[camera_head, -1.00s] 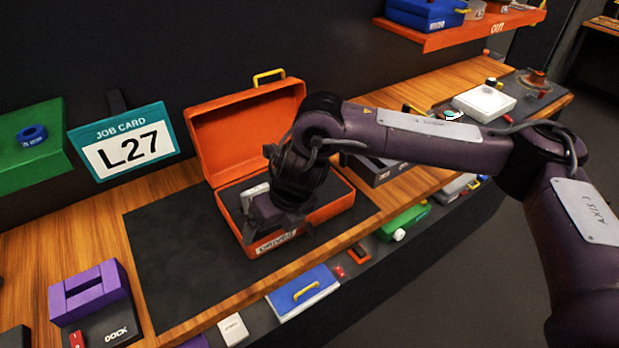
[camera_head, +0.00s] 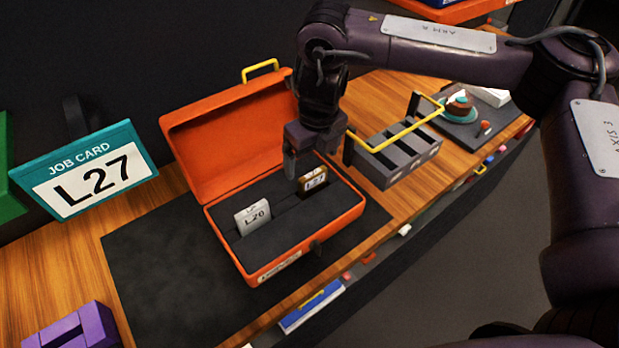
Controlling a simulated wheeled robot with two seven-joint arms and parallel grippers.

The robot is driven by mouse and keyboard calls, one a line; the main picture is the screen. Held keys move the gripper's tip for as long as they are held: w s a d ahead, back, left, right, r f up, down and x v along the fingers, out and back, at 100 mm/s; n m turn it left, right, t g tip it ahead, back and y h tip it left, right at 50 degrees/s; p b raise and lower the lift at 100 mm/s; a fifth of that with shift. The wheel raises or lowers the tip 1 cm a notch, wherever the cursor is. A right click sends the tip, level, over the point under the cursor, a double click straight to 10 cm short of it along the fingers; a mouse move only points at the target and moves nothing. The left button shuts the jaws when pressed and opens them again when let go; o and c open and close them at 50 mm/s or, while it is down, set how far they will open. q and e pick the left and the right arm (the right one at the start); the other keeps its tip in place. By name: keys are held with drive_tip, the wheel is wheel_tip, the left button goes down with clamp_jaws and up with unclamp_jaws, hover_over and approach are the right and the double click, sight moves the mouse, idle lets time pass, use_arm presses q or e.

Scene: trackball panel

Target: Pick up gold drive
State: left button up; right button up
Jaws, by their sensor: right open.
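The gold drive (camera_head: 313,180), labelled L27, stands upright in the dark foam of the open orange case (camera_head: 340,214). A silver drive (camera_head: 252,216), labelled L20, stands in the foam to its left. My right gripper (camera_head: 318,160) points down over the back right part of the case, open and empty. Its fingers are just above and behind the gold drive; I cannot tell whether they touch it. The job card (camera_head: 95,180) reads L27. My left gripper is not in view.
A grey slotted rack (camera_head: 398,160) with a yellow handle stands right of the case. A purple block (camera_head: 75,328) is at the lower left. The dark mat (camera_head: 165,270) left of the case is bare. A teal and brown trackball (camera_head: 460,108) sits farther right.

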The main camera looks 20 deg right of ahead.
sight(314, 174)
drive_tip(key=f+p, duration=0.1)
drive_tip(key=s+f, duration=0.1)
drive_tip(key=shift+f+p, duration=0.35)
drive_tip(key=shift+p, duration=0.05)
drive_tip(key=f, duration=0.2)
drive_tip(key=shift+w+d+f+p, duration=0.1)
drive_tip(key=shift+w+f+p, duration=0.2)
drive_tip(key=shift+f+p, duration=0.1)
drive_tip(key=shift+w+f, duration=0.1)
drive_tip(key=shift+f, duration=0.3)
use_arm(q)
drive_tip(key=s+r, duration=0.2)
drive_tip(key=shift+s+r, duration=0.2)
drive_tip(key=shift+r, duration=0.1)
use_arm(e)
drive_tip(key=c, duration=1)
